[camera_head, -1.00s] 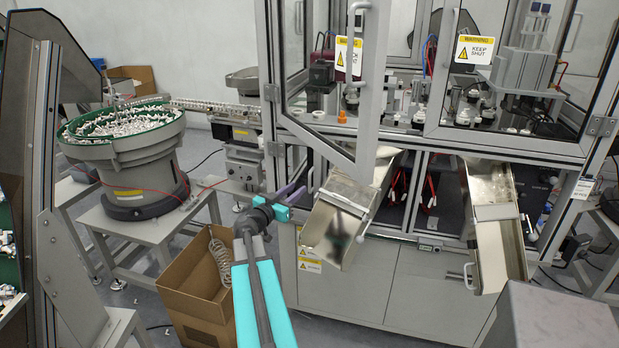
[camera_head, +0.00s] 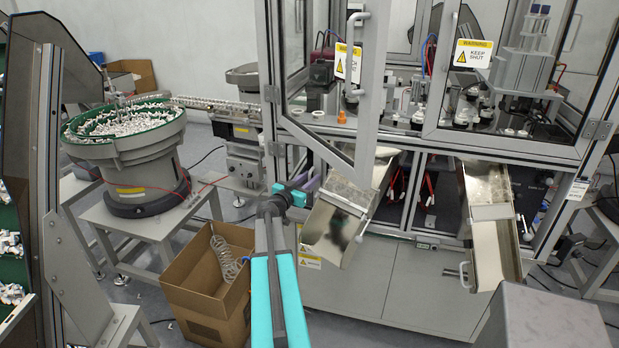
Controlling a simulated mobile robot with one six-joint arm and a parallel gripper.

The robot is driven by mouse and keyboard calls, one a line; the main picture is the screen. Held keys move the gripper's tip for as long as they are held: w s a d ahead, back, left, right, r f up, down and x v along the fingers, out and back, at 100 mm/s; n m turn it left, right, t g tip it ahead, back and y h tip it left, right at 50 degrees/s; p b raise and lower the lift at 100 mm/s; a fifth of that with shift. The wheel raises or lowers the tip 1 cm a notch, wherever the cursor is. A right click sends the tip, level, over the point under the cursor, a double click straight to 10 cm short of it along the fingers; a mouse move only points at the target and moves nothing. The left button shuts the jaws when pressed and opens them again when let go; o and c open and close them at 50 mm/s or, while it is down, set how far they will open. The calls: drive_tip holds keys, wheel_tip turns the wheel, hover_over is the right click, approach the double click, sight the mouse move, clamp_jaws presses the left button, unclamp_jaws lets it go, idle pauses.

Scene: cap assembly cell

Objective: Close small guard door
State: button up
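The guard door (camera_head: 368,110) at the left of the machine front stands open. It is a grey frame with a clear pane, hinged at its left side, and its free edge swings out toward me. A grey bar handle (camera_head: 352,50) and a warning sign (camera_head: 347,62) are near that free edge. My gripper (camera_head: 314,184), with purple fingers and teal parts, is in the picture just below the door's lower rail and left of a metal chute. No contact with the door can be made out. The gap between its fingers is too small to judge.
The metal chute (camera_head: 335,225) lies below the door, with a second chute (camera_head: 492,220) to its right. A neighbouring guard door (camera_head: 497,145) marked KEEP SHUT stands beside it. A cardboard box (camera_head: 205,300) and a bowl feeder (camera_head: 130,155) are at left.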

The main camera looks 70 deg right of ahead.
drive_tip(key=shift+d, duration=0.1)
clamp_jaws()
drive_tip(key=shift+w+f+b, duration=0.15)
drive_tip(key=shift+b, duration=0.35)
drive_tip(key=shift+d+t+b, duration=0.1)
drive_tip(key=shift+t+b, duration=0.2)
